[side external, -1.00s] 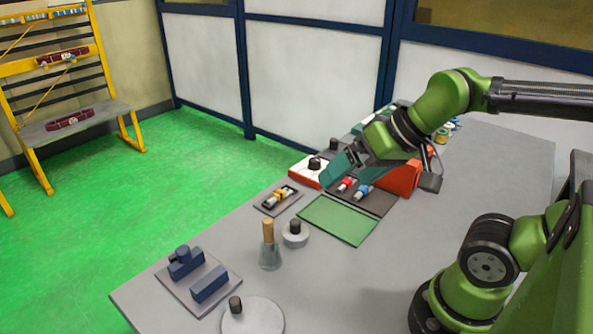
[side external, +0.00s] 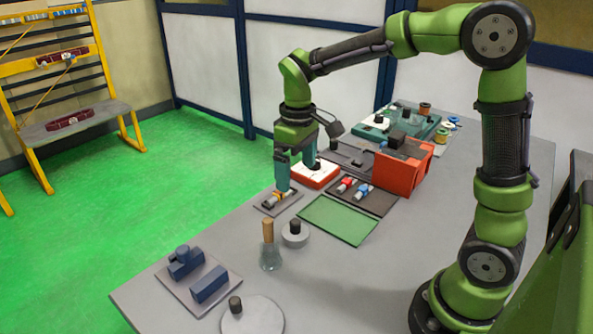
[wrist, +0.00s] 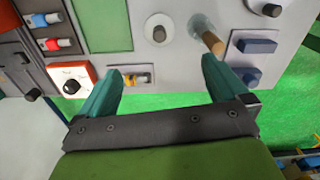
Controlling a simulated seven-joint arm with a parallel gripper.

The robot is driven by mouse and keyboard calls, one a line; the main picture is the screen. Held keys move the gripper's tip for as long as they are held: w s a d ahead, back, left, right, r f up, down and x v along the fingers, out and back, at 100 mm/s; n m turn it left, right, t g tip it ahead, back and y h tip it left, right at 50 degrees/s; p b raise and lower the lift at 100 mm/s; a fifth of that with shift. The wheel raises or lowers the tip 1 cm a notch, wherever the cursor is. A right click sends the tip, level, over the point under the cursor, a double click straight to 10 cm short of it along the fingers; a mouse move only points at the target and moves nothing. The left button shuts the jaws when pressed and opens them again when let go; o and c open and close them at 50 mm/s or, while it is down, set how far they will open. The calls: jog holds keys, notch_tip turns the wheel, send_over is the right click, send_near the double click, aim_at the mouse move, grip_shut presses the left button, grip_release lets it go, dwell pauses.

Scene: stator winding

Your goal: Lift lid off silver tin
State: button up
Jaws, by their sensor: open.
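A small round light-grey tin (side external: 296,240) with a black knob (side external: 295,227) on top stands on the table, right of the flask; I take it for the silver tin. It also shows in the wrist view (wrist: 152,20), beyond my fingertips. The lid seam is too small to tell. My gripper (side external: 297,176) points down with its two teal fingers apart and nothing held. It is above the area of the small tray with a yellow part (side external: 279,198), behind and apart from the tin. In the wrist view, that tray (wrist: 128,82) shows between the fingers.
A flask with a wooden stopper (side external: 269,250) stands close left of the tin. A green mat (side external: 338,220) lies to its right. A white-and-red dial box (side external: 316,175) is beside my gripper. A wide grey disc with a black knob (side external: 262,318) lies at the front edge.

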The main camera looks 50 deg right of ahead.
jog(key=n, duration=0.1)
send_near(295, 221)
notch_tip(295, 221, down, 5)
jog(key=shift+s+d+f, duration=0.1)
jog(key=shift+f, duration=2.75)
jog(key=c, duration=1.1)
jog(key=shift+r, duration=0.15)
